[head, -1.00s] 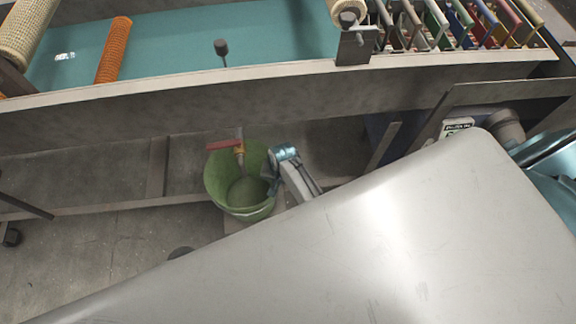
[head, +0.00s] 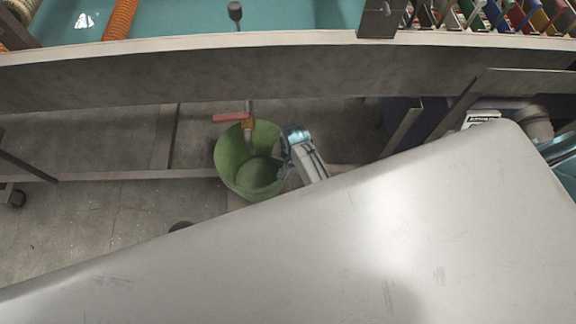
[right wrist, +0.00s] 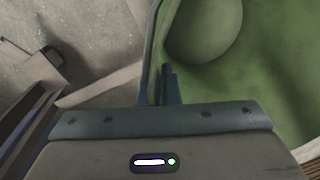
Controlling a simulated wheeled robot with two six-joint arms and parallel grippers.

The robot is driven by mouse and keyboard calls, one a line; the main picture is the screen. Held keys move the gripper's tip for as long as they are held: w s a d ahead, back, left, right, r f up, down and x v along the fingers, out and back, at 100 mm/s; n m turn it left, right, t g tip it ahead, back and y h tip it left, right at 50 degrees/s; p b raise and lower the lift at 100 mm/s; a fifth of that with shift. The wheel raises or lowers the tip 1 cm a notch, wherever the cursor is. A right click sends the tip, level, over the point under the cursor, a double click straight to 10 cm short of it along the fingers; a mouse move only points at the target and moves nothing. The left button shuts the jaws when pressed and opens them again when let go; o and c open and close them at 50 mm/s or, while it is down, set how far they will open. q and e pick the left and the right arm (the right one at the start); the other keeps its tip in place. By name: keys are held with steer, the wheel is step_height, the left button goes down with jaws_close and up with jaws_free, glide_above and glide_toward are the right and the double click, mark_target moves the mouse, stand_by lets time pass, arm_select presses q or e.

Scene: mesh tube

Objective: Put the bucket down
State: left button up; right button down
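The green bucket (head: 232,167) stands roughly upright below a tap (head: 248,122) with a red handle, its open top facing up. My right gripper (head: 282,160) is at the right side of its rim in the head view. In the right wrist view, the fingers (right wrist: 159,88) pinch the bucket's wall (right wrist: 280,70), one on each side. The bucket's underside is hidden, so I cannot tell whether it touches the floor. My left gripper is not in view.
The tank's grey side wall (head: 190,77) runs above and behind the bucket. A low beam (head: 120,175) passes behind it near the floor. A large shiny metal surface (head: 380,240) covers the foreground. Bare concrete floor (head: 90,225) lies to the left.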

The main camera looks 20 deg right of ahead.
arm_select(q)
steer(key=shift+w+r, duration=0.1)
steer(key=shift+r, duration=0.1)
arm_select(e)
steer(key=shift+f, duration=0.1)
steer(key=c, duration=2)
jaws_free()
steer(key=shift+f, duration=0.1)
steer(key=o, duration=0.4)
steer(key=shift+c, duration=0.2)
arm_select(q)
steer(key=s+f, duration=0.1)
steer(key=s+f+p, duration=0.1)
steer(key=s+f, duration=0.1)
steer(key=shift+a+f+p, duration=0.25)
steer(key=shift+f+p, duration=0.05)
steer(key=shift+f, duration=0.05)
arm_select(e)
step_height(320, 180, up, 12)
steer(key=d, duration=0.1)
steer(key=shift+s, duration=0.45)
